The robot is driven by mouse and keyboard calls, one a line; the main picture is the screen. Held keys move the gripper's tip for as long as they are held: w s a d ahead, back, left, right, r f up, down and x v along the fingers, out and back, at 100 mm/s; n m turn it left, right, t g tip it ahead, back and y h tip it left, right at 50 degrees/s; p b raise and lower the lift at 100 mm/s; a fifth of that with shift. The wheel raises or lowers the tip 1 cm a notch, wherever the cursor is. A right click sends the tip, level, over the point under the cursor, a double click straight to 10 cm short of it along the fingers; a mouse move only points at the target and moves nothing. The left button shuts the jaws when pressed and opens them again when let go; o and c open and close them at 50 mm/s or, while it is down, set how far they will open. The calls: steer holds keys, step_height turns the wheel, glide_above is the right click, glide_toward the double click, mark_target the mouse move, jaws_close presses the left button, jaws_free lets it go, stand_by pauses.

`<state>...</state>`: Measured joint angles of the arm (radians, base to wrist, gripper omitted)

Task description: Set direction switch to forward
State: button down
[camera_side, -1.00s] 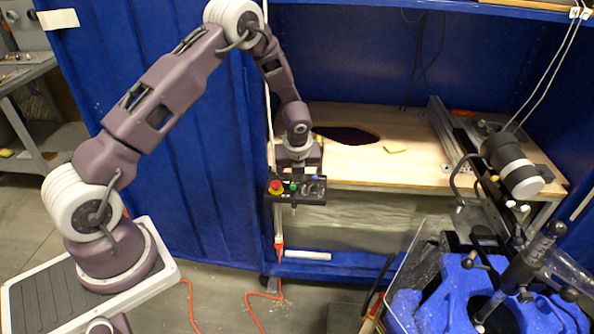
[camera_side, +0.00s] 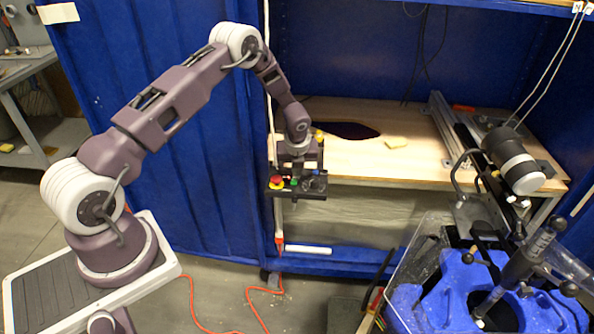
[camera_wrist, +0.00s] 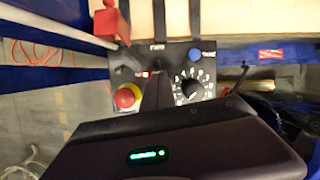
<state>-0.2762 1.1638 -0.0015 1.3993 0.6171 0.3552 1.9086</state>
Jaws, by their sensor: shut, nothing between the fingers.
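The black control panel (camera_side: 310,194) hangs at the table's front left edge. It carries a red button on a yellow base (camera_side: 277,182), a green control and a blue button. In the wrist view, the panel (camera_wrist: 205,67) shows the red button (camera_wrist: 127,97), a black knob (camera_wrist: 193,90) with a white scale and the blue button (camera_wrist: 194,54). Small white lettering, perhaps reading FWD, sits near its upper edge. My gripper (camera_side: 295,177) is shut and empty, pointing down close over the panel's middle. The direction switch is not clearly distinguishable; contact cannot be told.
A rail-mounted black and white cylinder (camera_side: 515,160) stands at right, above a clear tank with a blue structure (camera_side: 440,300). Blue walls stand behind and left.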

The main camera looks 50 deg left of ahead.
steer(key=shift+w+a+r+g+h, duration=0.25)
steer(key=shift+g+h, duration=0.25)
steer(key=shift+h, duration=0.1)
steer(key=shift+w+a+r+g+h, duration=0.15)
steer(key=shift+w+a+g+h, duration=0.1)
steer(key=shift+g+h, duration=0.25)
steer(key=shift+w+a+r, duration=0.15)
steer(key=shift+w+a, duration=0.1)
steer(key=shift+r, duration=0.1)
steer(key=shift+r, duration=0.7)
steer(key=s+d+r, duration=0.1)
steer(key=d+r, duration=0.1)
steer(key=shift+s+d, duration=0.3)
steer(key=shift+s, duration=0.05)
step_height(320, 180, up, 10)
steer(key=w+a, duration=0.2)
steer(key=shift+w+f, duration=0.2)
steer(key=shift+w, duration=0.05)
